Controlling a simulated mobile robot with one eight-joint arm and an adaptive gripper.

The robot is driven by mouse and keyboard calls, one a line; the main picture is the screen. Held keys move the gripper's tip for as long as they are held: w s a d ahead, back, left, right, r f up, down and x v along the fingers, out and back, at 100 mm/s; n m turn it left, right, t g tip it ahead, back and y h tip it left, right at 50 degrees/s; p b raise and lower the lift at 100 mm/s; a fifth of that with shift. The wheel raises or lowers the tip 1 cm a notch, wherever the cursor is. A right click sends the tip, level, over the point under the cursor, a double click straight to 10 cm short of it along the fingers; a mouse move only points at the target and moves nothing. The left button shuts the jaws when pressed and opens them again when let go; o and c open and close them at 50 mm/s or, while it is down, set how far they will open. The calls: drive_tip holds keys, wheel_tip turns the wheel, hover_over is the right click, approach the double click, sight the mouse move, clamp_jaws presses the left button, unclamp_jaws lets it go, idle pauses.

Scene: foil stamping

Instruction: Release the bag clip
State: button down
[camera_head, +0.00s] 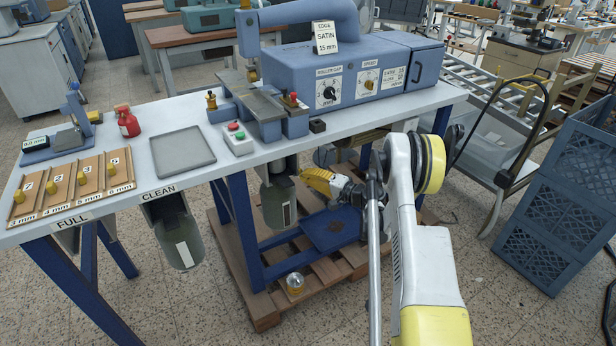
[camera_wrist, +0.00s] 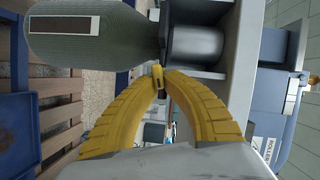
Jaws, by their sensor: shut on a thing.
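The bag clip (camera_wrist: 157,76) is a small yellow piece with a dark slot, seen in the wrist view right at my fingertips. My gripper (camera_wrist: 159,74) has its two curved yellow fingers closed together on it. The clip sits beside a grey cylindrical collar (camera_wrist: 196,46), from which a grey-green bag (camera_wrist: 110,38) with a pale-framed dark label hangs. In the head view, my gripper (camera_head: 304,173) reaches under the machine from the right, at the upper right side of the hanging bag (camera_head: 276,205). I cannot make out the clip there, as the fingers cover it.
The workbench (camera_head: 365,122) overhangs the gripper, with the blue machine (camera_head: 335,80) on top. A blue table leg (camera_head: 238,225) stands left of the bag. A second bag (camera_head: 180,235) hangs under the "CLEAN" label. Stacked blue crates (camera_head: 565,205) stand at the right.

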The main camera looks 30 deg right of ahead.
drive_tip(key=shift+f+m+t+y, duration=0.15)
drive_tip(key=shift+m+t+y, duration=0.3)
drive_tip(key=shift+m, duration=0.85)
drive_tip(key=c, duration=1.5)
unclamp_jaws()
drive_tip(key=v, duration=1.2)
